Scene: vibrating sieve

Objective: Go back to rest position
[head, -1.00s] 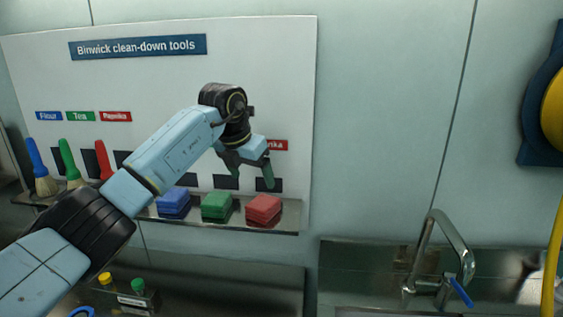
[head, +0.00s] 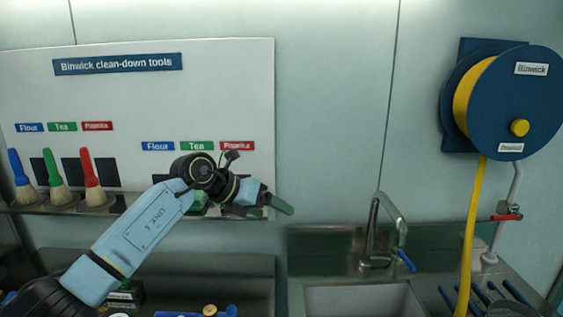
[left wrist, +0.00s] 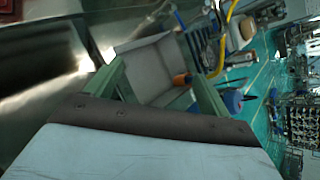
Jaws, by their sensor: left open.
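My left gripper (head: 280,204) reaches across the front of the tool board (head: 200,100) in the head view, pointing right, with its green fingers out past the board's right edge. It is empty. In the left wrist view the two green fingers of the left gripper (left wrist: 155,78) stand apart, with nothing between them but the background sink (left wrist: 150,65). My right gripper is in neither view.
Blue, green and red brushes (head: 91,180) stand on the shelf at left. A green block (head: 198,206) shows partly behind my arm; its neighbours are hidden. A tap (head: 375,235) and sink (head: 365,298) lie right, with a hose reel (head: 500,100) above.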

